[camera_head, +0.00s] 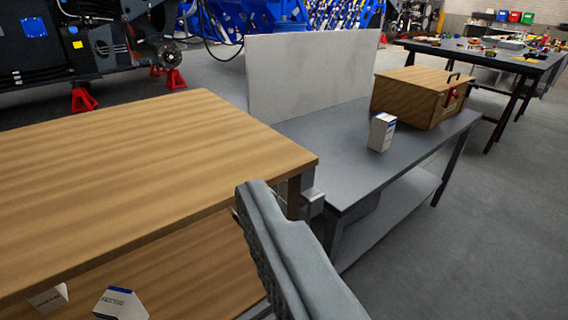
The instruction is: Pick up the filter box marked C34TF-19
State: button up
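A small white box with a blue band (382,133) stands upright on the grey table, right of centre. Two more white boxes are at the bottom left, on the lower level of the wooden table: one with a blue edge (120,304) and one partly cut by shadow and angle (48,298). The print on all three is too small to read, so I cannot tell which is C34TF-19. My gripper (285,250) shows as a grey ridged finger at bottom centre, apart from all the boxes. Nothing is visibly held, and its opening cannot be made out.
The wooden table (140,150) fills the left, its top bare. The grey table (330,160) carries an upright grey panel (310,75) and a wooden chest (415,95). A dark cluttered table (480,50) stands at the back right. Open floor lies at the right.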

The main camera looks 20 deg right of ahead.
aim_at(382, 125)
jog(key=i+l, duration=0.15)
jog(key=l, duration=0.3)
jog(key=i+l, duration=0.15)
jog(key=l, duration=0.25)
jog(key=i+l, duration=0.1)
jog(key=l, duration=0.35)
jog(key=i+l, duration=0.15)
jog(key=l, duration=0.25)
jog(key=i+l, duration=0.15)
jog(key=l, duration=0.3)
jog(key=i+l, duration=0.15)
jog(key=l, duration=0.25)
jog(key=i+l, duration=0.1)
jog(key=l, duration=0.35)
jog(key=i+l, duration=0.15)
jog(key=l, duration=0.25)
jog(key=z, duration=0.05)
